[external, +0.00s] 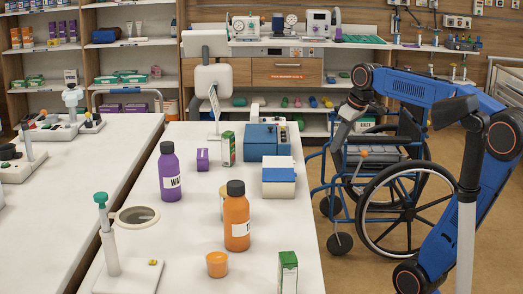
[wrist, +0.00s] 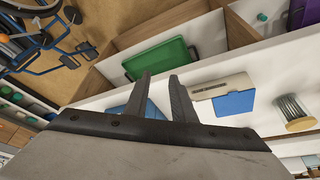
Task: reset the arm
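My gripper (external: 340,138) hangs from the blue arm at the right, in front of the wheelchair and to the right of the white table. In the wrist view its two grey fingers (wrist: 160,78) stand apart with nothing between them. In the external view the fingers are small and hard to make out. The arm is bent, with its upper links running from the right edge to the wrist near the wheelchair.
A wheelchair (external: 402,195) stands below the arm. The white table (external: 200,270) holds a purple bottle (external: 169,172), an orange bottle (external: 237,222), a blue device (external: 262,142) and a blue-white box (external: 279,178). A green tray (wrist: 160,59) shows beyond the fingers.

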